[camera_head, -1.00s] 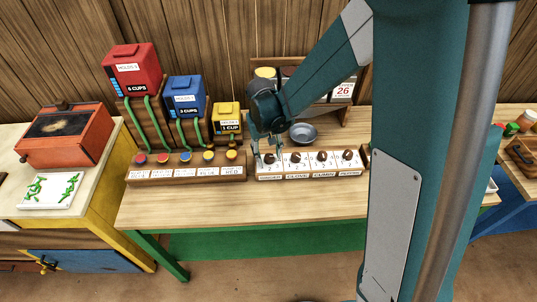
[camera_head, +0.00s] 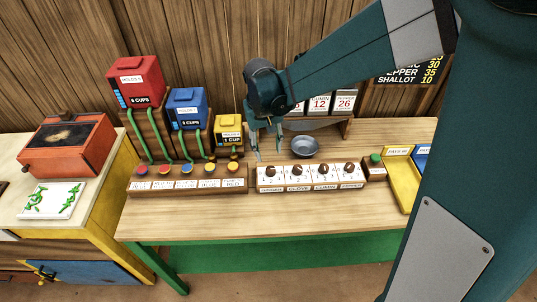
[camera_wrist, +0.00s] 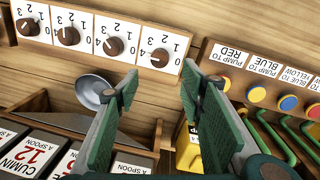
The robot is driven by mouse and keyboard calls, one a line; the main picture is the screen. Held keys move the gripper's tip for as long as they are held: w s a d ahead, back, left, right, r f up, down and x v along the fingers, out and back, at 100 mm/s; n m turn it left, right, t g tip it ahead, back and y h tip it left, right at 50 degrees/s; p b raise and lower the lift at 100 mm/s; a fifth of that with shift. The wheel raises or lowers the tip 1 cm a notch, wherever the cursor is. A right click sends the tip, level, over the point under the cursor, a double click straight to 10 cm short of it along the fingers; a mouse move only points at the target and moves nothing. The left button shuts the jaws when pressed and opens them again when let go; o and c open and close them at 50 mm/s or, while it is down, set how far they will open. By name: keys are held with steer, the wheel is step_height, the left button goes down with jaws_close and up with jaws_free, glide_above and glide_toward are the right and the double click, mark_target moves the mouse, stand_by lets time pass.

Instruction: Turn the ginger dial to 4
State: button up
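The ginger dial (camera_head: 269,171) is the leftmost brown knob on the white dial panel (camera_head: 310,186). In the wrist view the panel appears turned around, and the ginger dial (camera_wrist: 160,57) is the knob nearest the pump buttons. Its pale mark appears to point toward the 4, though it is small. My gripper (camera_head: 269,155) hangs above and a little behind the ginger dial, apart from it. In the wrist view my gripper (camera_wrist: 160,82) has its two green-padded fingers spread wide with nothing between them.
The clove, cumin and pepper dials stand to the right in the same row. The pump-button block (camera_head: 187,180) is to the left. A grey bowl (camera_head: 305,147) sits behind the panel. The yellow dispenser (camera_head: 229,130) stands behind left. The table front is clear.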

steer(key=shift+r, duration=0.7)
steer(key=s+d+r+m+t+y+b, duration=0.1)
steer(key=s+d+r+t, duration=0.2)
steer(key=s+d+r, duration=0.75)
steer(key=s+d+m+t+b, duration=0.1)
steer(key=s+d+t, duration=0.3)
steer(key=s+d, duration=0.4)
steer(key=shift+s, duration=2.05)
steer(key=shift+b, duration=0.35)
